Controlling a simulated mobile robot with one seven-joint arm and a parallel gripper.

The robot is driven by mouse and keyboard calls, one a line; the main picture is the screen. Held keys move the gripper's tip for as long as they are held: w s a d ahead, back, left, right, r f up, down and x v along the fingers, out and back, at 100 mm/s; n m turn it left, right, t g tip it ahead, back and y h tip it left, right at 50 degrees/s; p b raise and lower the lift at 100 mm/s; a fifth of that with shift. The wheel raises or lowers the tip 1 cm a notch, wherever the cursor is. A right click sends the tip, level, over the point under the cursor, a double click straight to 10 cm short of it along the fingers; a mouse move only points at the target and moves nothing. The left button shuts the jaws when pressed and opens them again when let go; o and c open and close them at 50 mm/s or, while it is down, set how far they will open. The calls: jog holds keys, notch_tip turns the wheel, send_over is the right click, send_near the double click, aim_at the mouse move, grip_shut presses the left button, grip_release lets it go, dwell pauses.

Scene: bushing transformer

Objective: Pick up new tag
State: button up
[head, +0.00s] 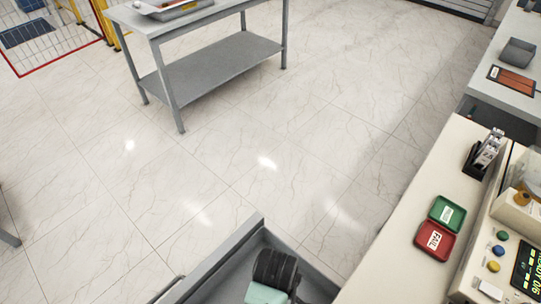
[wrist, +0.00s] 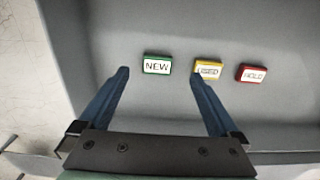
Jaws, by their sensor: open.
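The new tag (wrist: 157,65) is a small green-edged block with a white face reading NEW. It lies on the grey surface in the wrist view, ahead of and between my fingers. My gripper (wrist: 160,73) is open, with a blue finger on each side and nothing between them that I can see held. The right fingertip overlaps the yellow tag in the picture; I cannot tell if they touch. In the head view the tags are hidden, and only part of my arm shows over the grey tray at the bottom.
A yellow tag (wrist: 208,69) and a red tag reading HOLD (wrist: 252,74) lie to the right of the new tag. The grey tray has raised walls (head: 215,258). A beige bench (head: 400,245) with green (head: 447,213) and red FAIL (head: 434,241) trays stands to the right.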

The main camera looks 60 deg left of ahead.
jog(key=shift+a+f, duration=0.2)
jog(key=shift+f, duration=1.5)
jog(key=shift+a+f, duration=0.2)
jog(key=shift+f, duration=1.45)
jog(key=shift+r, duration=0.1)
jog(key=c, duration=1.4)
